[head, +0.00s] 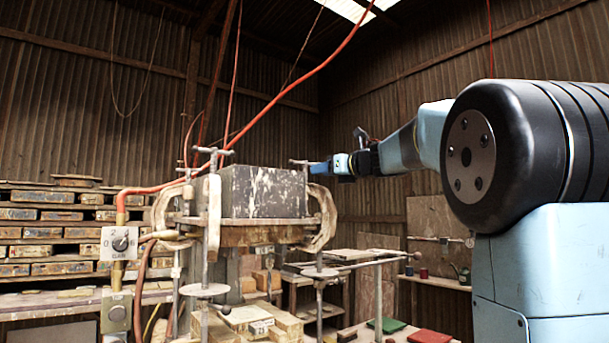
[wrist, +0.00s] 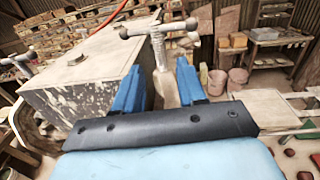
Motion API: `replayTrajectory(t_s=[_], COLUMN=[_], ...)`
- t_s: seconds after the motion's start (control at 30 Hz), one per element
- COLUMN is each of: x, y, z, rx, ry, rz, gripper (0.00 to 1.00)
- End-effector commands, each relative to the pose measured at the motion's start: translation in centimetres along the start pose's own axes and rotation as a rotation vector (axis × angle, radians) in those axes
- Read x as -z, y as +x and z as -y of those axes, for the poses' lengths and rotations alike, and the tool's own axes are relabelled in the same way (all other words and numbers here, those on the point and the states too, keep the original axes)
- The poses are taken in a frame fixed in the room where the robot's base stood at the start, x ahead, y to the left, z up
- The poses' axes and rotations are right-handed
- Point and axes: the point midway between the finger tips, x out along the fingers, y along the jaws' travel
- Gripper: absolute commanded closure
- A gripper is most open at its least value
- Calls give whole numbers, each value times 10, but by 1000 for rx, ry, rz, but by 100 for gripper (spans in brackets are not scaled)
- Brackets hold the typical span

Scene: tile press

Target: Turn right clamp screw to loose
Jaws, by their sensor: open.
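The right clamp screw (head: 305,163) has a T-shaped handle and stands upright at the right end of the press's dark block (head: 262,190). In the wrist view its crossbar (wrist: 158,30) lies level, running left to right, with the stem below it. My gripper (head: 316,169) is at the screw from the right. In the wrist view my gripper (wrist: 160,66) is open, with one blue finger on each side of the stem's line and a gap on both sides. I cannot tell whether the stem is between the fingertips or just beyond them. The C-shaped clamp body (head: 325,218) hangs below.
The left clamp screw (head: 213,151) stands at the block's other end. A red hose (head: 290,88) crosses above the press. A regulator box with a dial (head: 119,244) is at left. Stacked pallets (head: 45,235) are behind. Open air lies around the right clamp's top.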

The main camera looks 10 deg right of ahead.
Motion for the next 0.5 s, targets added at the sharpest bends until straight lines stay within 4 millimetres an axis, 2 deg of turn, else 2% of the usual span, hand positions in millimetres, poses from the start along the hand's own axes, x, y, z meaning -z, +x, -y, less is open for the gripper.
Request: replayTrajectory(t_s=[0.3, 0.5], x=[0, 0], y=[55, 78], z=[0, 0], rx=[-1, 0], ry=[1, 2], rz=[1, 1], gripper=[60, 60])
